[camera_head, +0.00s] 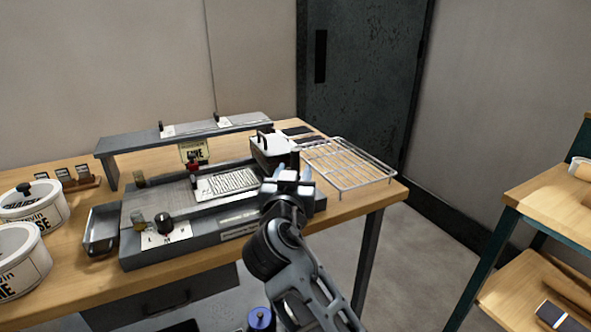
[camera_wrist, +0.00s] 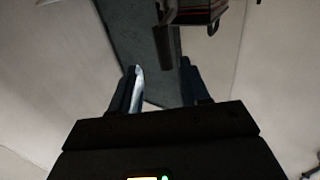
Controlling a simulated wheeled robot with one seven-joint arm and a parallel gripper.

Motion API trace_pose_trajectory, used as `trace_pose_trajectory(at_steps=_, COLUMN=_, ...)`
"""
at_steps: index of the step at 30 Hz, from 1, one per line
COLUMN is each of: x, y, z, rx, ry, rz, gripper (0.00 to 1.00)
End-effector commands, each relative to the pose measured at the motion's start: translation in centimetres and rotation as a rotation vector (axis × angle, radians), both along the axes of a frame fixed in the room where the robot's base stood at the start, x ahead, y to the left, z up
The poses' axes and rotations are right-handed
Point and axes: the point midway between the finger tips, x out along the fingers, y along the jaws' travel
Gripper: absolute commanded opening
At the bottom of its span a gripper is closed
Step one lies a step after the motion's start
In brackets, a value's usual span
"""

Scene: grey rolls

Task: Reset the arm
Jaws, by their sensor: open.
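My arm reaches up from the bottom of the head view, and my gripper (camera_head: 290,178) is over the right end of the grey bench device (camera_head: 155,257). In the wrist view my gripper (camera_wrist: 163,84) has its two dark fingers apart, with nothing between them but the background. From the head view I cannot tell the exact height of the gripper above the table. The arm hides part of the device's right end and the floor behind it.
A wire rack (camera_head: 350,165) lies on the wooden table's (camera_head: 70,260) right end. Two white tubs (camera_head: 30,205) stand at left. A shelf unit (camera_head: 540,200) is at right, with open floor between. A dark door (camera_head: 365,75) is behind.

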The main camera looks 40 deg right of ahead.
Motion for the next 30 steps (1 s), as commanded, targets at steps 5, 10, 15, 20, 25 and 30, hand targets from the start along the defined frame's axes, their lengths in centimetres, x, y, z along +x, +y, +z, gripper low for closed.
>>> trace_pose_trajectory(at_steps=5, x=-0.2, y=0.2, z=0.0, rx=0.000, ry=0.000, rz=0.000, gripper=0.46)
trace_pose_trajectory(at_steps=10, x=-0.2, y=0.2, z=0.0, rx=0.000, ry=0.000, rz=0.000, gripper=0.46)
trace_pose_trajectory(at_steps=15, x=-0.2, y=0.2, z=0.0, rx=0.000, ry=0.000, rz=0.000, gripper=0.46)
trace_pose_trajectory(at_steps=20, x=-0.8, y=0.4, z=-1.0, rx=-0.001, ry=0.021, rz=0.021, gripper=0.46)
trace_pose_trajectory(at_steps=25, x=-3.9, y=1.8, z=-5.7, rx=-0.005, ry=0.113, rz=0.129, gripper=0.46)
trace_pose_trajectory(at_steps=30, x=-9.3, y=4.0, z=-10.9, rx=-0.001, ry=0.211, rz=0.285, gripper=0.46)
